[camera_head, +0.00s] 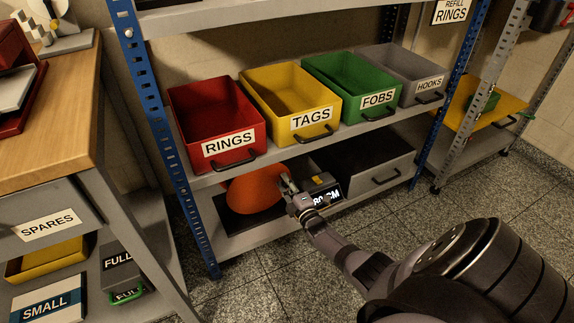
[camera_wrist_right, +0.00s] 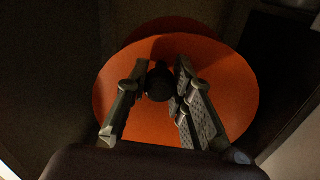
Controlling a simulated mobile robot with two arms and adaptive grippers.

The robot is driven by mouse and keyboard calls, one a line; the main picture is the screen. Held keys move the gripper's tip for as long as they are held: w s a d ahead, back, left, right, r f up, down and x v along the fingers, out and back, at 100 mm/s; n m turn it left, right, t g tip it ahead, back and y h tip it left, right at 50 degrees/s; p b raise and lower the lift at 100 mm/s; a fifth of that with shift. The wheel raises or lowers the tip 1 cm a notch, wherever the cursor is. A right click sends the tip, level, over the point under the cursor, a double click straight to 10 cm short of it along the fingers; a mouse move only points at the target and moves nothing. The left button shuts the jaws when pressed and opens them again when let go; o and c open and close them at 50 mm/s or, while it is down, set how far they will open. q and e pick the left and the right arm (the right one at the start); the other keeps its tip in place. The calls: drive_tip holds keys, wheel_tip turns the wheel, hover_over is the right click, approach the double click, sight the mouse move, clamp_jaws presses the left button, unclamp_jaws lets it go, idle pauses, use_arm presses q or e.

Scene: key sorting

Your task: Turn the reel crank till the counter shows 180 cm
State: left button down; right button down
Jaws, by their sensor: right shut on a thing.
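The orange reel (camera_head: 256,190) stands on the low shelf of the blue-post rack, partly behind my right gripper (camera_head: 288,184). In the right wrist view, the orange disc (camera_wrist_right: 225,85) fills the middle. A dark round crank knob (camera_wrist_right: 158,84) sits between the two fingers of my right gripper (camera_wrist_right: 161,75), which is shut on it. The counter (camera_head: 327,195) is a dark display with white characters, right beside the gripper. I can read about "80 CM"; its left end is covered by my gripper, so the full number is unclear. My left gripper is out of view.
A grey drawer box (camera_head: 365,165) stands right of the reel. Above, the shelf holds red RINGS (camera_head: 205,125), yellow TAGS (camera_head: 268,105), green FOBS (camera_head: 345,100) and grey HOOKS (camera_head: 400,85) bins. A wooden-topped bench (camera_head: 60,125) is at left. The floor in front is clear.

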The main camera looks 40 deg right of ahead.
drive_tip(key=shift+w+a+r+n+p, duration=0.1)
drive_tip(key=shift+a+r+n+p, duration=0.15)
drive_tip(key=shift+n, duration=0.2)
drive_tip(key=shift+a+r+n+p, duration=0.1)
drive_tip(key=shift+r+n+p, duration=0.05)
drive_tip(key=shift+r+n, duration=0.25)
drive_tip(key=c, duration=1.4)
unclamp_jaws()
drive_tip(key=shift+o, duration=0.2)
drive_tip(key=v, duration=1.2)
